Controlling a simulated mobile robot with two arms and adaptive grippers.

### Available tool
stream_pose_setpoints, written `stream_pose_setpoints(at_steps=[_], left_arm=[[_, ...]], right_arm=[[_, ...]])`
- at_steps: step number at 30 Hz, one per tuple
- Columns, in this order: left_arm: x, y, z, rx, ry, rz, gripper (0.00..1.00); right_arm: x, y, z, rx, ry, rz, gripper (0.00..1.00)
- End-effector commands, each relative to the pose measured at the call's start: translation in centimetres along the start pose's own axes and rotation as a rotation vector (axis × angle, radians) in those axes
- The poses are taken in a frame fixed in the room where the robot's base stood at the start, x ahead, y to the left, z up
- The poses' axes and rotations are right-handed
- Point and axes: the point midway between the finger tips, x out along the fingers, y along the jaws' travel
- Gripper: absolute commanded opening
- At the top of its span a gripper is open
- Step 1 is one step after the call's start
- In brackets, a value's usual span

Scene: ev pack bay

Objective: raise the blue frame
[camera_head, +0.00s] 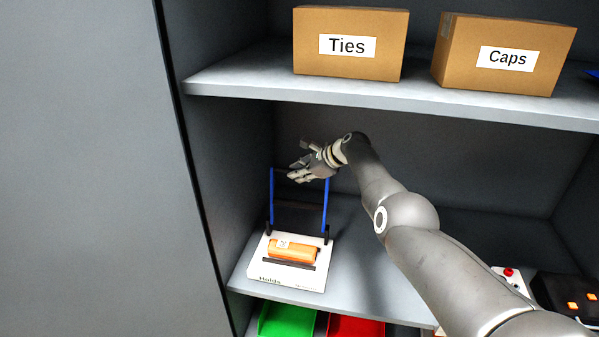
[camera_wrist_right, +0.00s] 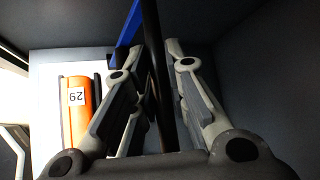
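The blue frame (camera_head: 271,200) stands upright at the back of a white base (camera_head: 262,276) on the shelf, with two blue side posts and a dark lower crossbar. An orange cylinder (camera_head: 293,250) with a white number tag lies on the base; it also shows in the right wrist view (camera_wrist_right: 74,112). My right gripper (camera_head: 299,163) is at the frame's top. In the right wrist view its fingers (camera_wrist_right: 154,52) are spread either side of a dark bar, with a gap visible on the right. A blue post (camera_wrist_right: 131,25) shows beyond. My left gripper is out of view.
Boxes marked Ties (camera_head: 350,68) and Caps (camera_head: 500,80) stand on the upper shelf (camera_head: 260,88), above my right arm. Green (camera_head: 287,320) and red (camera_head: 355,327) bins sit below. A dark device (camera_head: 570,293) is at the right. The cabinet wall is close on the left.

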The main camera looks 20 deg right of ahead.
Motion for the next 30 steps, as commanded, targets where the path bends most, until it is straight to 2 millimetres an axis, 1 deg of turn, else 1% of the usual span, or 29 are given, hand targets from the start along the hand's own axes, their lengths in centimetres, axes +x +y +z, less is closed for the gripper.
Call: stream_pose_setpoints(at_steps=[1,3,4,17,23,30], left_arm=[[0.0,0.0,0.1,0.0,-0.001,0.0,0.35],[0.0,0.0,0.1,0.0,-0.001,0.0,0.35],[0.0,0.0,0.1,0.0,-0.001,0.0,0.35],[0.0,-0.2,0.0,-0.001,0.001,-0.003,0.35],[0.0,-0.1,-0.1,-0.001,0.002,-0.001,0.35],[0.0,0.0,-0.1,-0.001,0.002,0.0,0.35]], right_arm=[[0.1,0.1,-0.2,0.001,0.003,0.002,0.23],[0.0,0.1,-0.1,0.001,0.002,0.001,0.32],[0.0,0.1,-0.1,0.001,0.001,0.001,0.35],[-0.2,-0.1,0.1,0.0,-0.002,-0.001,0.35],[-1.0,-0.3,0.0,0.0,-0.003,-0.003,0.35],[-2.3,-0.2,0.0,0.0,-0.003,-0.002,0.35]])
